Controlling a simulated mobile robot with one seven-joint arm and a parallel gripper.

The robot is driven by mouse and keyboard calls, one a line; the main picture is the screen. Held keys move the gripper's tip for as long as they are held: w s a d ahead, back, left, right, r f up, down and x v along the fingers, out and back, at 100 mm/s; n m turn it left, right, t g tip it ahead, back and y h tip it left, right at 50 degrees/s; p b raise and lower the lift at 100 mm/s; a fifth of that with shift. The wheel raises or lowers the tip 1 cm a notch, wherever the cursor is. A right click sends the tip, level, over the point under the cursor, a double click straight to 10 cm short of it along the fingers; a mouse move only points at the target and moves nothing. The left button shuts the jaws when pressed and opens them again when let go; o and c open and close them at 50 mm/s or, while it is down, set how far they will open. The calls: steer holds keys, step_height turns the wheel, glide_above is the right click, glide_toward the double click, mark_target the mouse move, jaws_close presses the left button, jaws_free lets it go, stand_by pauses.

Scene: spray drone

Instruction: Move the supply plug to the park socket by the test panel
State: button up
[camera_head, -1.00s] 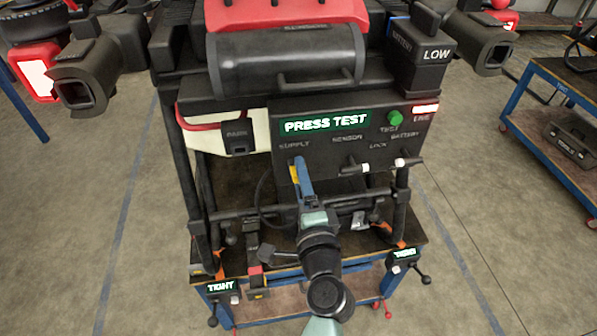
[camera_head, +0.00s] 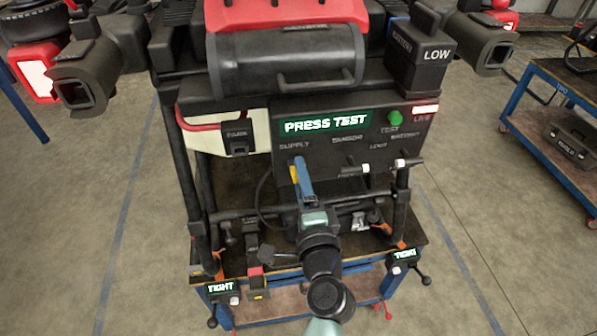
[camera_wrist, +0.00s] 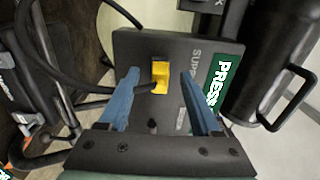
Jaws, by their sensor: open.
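The supply plug (camera_wrist: 159,71) is a yellow block with a black cable, seated in the dark test panel (camera_wrist: 180,47) beside the SUPPLY label. In the head view a bit of the plug (camera_head: 294,174) shows beside the blue fingers. My gripper (camera_wrist: 160,80) is open, pointing at the panel, with one blue finger on each side of the plug and a gap to both. In the head view my gripper (camera_head: 304,175) is below the SUPPLY label. The park socket (camera_head: 236,137) is a dark block left of the panel, under a PARK label.
A green test button (camera_head: 396,118) and a lit LIVE lamp (camera_head: 426,109) are at the panel's right. The black cable (camera_wrist: 65,75) loops left of the gripper. A black cylindrical tank (camera_head: 287,60) sits above the panel.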

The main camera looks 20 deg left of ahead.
stand_by(0.3)
jaws_close()
stand_by(1.4)
steer(key=v, duration=0.6)
steer(key=shift+b, duration=0.3)
stand_by(0.7)
steer(key=shift+d, duration=0.1)
